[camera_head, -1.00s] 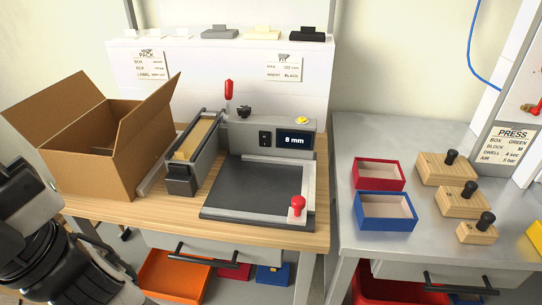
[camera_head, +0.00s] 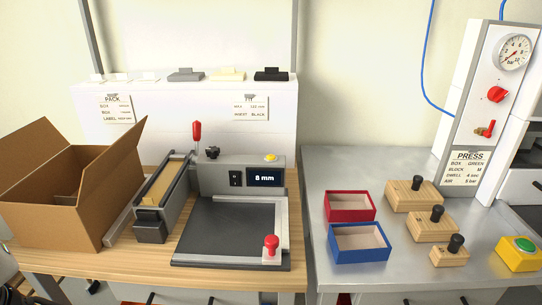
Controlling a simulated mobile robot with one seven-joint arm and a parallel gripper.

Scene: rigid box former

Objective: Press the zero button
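A small yellow round button (camera_head: 271,157) sits on top of the grey measuring unit (camera_head: 213,177), above its display. I cannot read a zero label on it. The display (camera_head: 264,177) reads 8 mm, with a small black switch panel (camera_head: 235,179) to its left. A red knob (camera_head: 270,243) stands at the front right of the unit's dark flat bed (camera_head: 222,228). My gripper is not in view; only a dark sliver of my arm shows at the lower left edge.
An open cardboard box (camera_head: 60,205) and a narrow tray (camera_head: 160,195) stand left of the unit. Right are red (camera_head: 349,219) and blue (camera_head: 359,254) boxes, wooden blocks with black knobs (camera_head: 432,228), a green button on a yellow housing (camera_head: 519,259) and a press panel (camera_head: 478,110).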

